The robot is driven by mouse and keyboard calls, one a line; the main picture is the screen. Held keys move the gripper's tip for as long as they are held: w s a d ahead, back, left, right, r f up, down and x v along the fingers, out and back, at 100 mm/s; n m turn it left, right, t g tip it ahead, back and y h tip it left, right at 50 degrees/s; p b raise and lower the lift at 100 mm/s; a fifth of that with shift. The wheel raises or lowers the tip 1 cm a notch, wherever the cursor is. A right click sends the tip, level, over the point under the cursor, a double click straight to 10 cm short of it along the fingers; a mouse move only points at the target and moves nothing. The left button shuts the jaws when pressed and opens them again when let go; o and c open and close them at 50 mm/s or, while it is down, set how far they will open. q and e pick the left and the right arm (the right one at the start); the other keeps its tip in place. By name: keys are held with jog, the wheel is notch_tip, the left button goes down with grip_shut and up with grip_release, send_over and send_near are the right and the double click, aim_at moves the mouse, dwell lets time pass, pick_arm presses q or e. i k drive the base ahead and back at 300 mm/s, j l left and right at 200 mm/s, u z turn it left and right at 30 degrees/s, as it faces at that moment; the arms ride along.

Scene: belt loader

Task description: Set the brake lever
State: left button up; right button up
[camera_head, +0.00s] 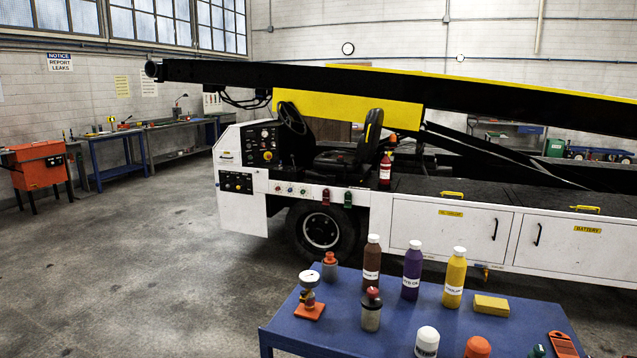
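The belt loader (455,235) stands across the middle and right, with a white body and a long black belt boom (230,73) above it. Its open cab has a steering wheel (292,118), a black seat (365,145) and a dark control panel (260,143) with gauges and a yellow-and-red knob. A lower black panel (235,182) and a row of small coloured knobs (290,189) are on the side. I cannot make out a brake lever for certain; the area between the wheel and seat is dark. Neither of my grippers is in view.
A blue table (345,335) in front holds several bottles, a gauge on an orange base (310,296) and a yellow block (491,305). It stands before the loader's side. The floor at left is clear. An orange cabinet (38,167) and workbenches line the far left.

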aim_at(309, 173)
jog(key=i+j+u, duration=0.25)
jog(key=u, duration=0.15)
jog(key=i+j+u, duration=0.35)
jog(key=i+u, duration=0.25)
jog(key=u, duration=0.15)
jog(key=i+j+u, duration=0.35)
jog(key=i, duration=0.35)
jog(key=i+u, duration=0.35)
jog(key=i, duration=0.3)
jog(key=i+l+z, duration=0.15)
jog(key=i+z, duration=0.55)
jog(key=z, duration=0.15)
jog(key=i+z, duration=0.4)
jog(key=i+j+z, duration=0.15)
jog(key=z, duration=0.3)
jog(key=i+l+z, duration=0.1)
jog(key=i+z, duration=0.25)
jog(key=i, duration=0.55)
jog(key=i+j+z, duration=0.15)
jog(key=i+z, duration=0.25)
jog(key=i, duration=0.45)
jog(key=i+l+z, duration=0.1)
jog(key=i, duration=0.75)
jog(key=i+l+z, duration=0.1)
jog(key=i, duration=0.75)
jog(key=i+l+u, duration=0.15)
jog(key=i+l, duration=0.2)
jog(key=i+l+u, duration=0.15)
jog(key=i+l, duration=0.2)
jog(key=l, duration=0.15)
